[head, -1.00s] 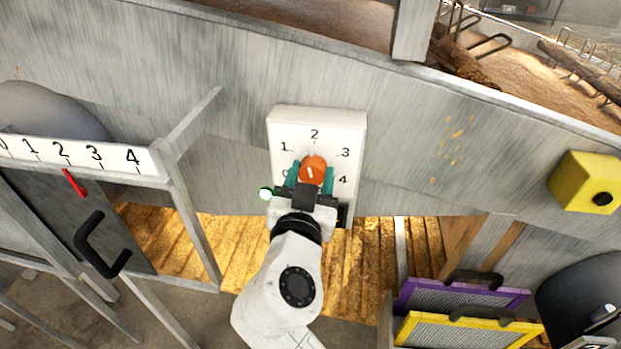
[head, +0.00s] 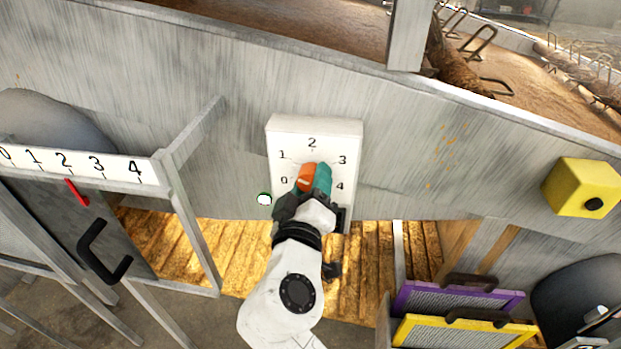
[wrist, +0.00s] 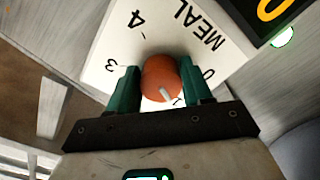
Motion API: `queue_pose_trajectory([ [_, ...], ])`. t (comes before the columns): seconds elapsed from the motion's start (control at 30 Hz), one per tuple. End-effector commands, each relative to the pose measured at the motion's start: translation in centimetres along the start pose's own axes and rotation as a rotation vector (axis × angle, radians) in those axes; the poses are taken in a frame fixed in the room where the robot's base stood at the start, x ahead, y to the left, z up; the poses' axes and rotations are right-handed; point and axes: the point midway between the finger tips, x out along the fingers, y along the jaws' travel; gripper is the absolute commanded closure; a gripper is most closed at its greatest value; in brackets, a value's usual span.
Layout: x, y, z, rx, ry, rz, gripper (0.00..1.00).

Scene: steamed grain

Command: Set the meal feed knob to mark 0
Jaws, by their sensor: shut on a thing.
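The meal feed knob (head: 306,176) is orange with a short white pointer line. It sits on a white dial plate (head: 310,126) marked 0 to 4, with 0 at lower left and 2 at top. My gripper (head: 312,182) is shut on the knob, a teal finger on each side; the wrist view shows both fingers and the knob (wrist: 161,76) between them. The pointer slants to the upper left in the head view, roughly toward 1; the exact mark is unclear.
A round greenish-white lamp (head: 264,199) is left of the plate. A yellow box (head: 583,187) with a black button is at right. A scale with a red pointer (head: 76,192) and black handle (head: 100,252) is at left. Purple (head: 459,299) and yellow-framed (head: 465,333) screens stand lower right.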

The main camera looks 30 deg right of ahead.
Motion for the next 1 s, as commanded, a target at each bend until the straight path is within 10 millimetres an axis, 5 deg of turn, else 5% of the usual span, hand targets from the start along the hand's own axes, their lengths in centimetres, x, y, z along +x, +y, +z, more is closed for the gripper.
queue_pose_trajectory([
  [1.0, -0.05, 0.32, -0.30, -0.861, 0.003, -0.003, 0.81],
])
